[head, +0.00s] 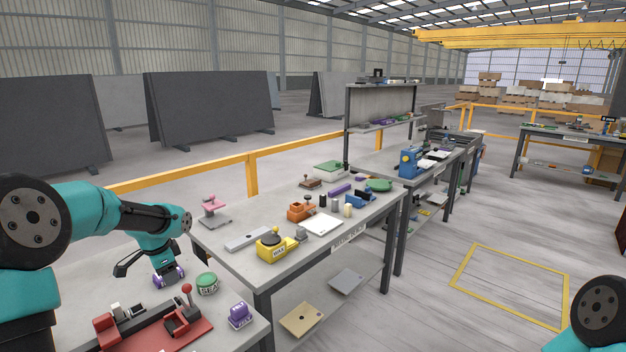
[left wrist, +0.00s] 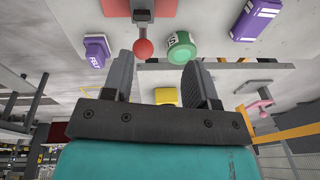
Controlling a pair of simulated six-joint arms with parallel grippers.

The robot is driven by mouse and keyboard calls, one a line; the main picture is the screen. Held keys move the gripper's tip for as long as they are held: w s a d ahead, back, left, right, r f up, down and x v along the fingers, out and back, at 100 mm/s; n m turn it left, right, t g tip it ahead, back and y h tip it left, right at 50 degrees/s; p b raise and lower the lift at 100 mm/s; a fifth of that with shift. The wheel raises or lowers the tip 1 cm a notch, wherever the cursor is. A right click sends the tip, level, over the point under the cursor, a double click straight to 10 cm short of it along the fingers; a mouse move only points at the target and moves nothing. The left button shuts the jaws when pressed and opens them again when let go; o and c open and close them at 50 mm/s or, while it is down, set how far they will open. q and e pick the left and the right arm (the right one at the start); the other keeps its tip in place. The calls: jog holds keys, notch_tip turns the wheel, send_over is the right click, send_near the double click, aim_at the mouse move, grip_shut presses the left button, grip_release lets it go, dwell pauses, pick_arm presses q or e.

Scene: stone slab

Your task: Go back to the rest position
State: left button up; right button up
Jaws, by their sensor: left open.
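My left gripper (head: 148,262) hangs above the near grey workbench at the left of the head view. In the left wrist view its two dark fingers (left wrist: 160,78) are apart with nothing held between them. A purple object (head: 169,276) shows just below the gripper in the head view; I cannot tell there whether they touch. In the wrist view a purple box (left wrist: 255,18) lies apart from the fingers. Of my right arm only a teal link with a dark joint shows at the lower right corner of the head view; its gripper is out of view.
A green round tin (head: 207,284), a purple block (head: 240,315) and a red fixture (head: 160,330) with a red-knobbed lever (head: 187,289) stand on the near bench. The bench behind holds a yellow tool (head: 273,246) and a pink stand (head: 211,208). The floor at right is open.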

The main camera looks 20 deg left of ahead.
pick_arm(q)
jog(key=w+d+f+m+t+h, duration=0.1)
jog(key=w+d+f, duration=0.15)
jog(key=d, duration=0.55)
jog(key=w+d+f, duration=0.2)
jog(key=w+d, duration=0.1)
jog(key=d, duration=0.4)
jog(key=s+d+f+h, duration=0.2)
jog(key=d+f, duration=0.6)
jog(key=d, duration=0.4)
jog(key=s+d+f+n+g, duration=0.1)
jog(key=s+d+f+n, duration=0.2)
jog(key=s+f, duration=0.7)
jog(key=s+d+f+n+g+h, duration=0.1)
jog(key=s+d+f+n, duration=0.3)
jog(key=s+f, duration=0.7)
jog(key=f+n, duration=0.1)
jog(key=n, duration=0.1)
jog(key=shift+s+f+n, duration=0.15)
jog(key=shift+f+n, duration=0.15)
jog(key=shift+n, duration=0.1)
